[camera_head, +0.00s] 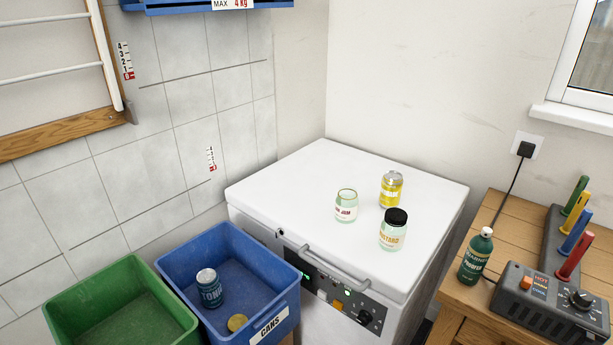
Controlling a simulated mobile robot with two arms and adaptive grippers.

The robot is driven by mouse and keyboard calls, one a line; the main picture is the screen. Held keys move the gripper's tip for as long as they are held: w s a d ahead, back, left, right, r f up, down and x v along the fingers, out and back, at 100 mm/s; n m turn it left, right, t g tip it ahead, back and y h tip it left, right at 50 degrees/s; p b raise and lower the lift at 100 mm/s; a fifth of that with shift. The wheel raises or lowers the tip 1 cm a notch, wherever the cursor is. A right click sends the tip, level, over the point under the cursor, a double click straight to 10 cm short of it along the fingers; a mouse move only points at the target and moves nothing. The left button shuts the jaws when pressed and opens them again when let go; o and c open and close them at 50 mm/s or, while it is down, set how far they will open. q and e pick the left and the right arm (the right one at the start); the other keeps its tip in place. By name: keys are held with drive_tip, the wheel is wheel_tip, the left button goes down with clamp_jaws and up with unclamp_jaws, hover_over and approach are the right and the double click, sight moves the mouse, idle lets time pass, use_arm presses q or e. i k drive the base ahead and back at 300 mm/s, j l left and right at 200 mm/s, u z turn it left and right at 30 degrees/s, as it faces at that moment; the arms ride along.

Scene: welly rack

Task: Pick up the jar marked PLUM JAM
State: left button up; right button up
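A small, pale glass jar (346,207) stands upright on the white chest lid (290,185). Its white label shows red letters that end in "JAM"; the start of the word before it is turned out of sight or too small to read. No dark lid shows on it, and its rim looks yellowish. Neither of my grippers is in view.
A blue bin (262,300) marked CANS holds a dark can (209,288) and a small yellow round thing (237,323). A green bin (115,310) looks empty. A wooden bench (508,220) at right bears a green bottle (476,257) and a grey device (545,305). The lid's left half is clear.

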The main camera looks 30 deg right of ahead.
sight(347, 198)
drive_tip(key=z, duration=1.1)
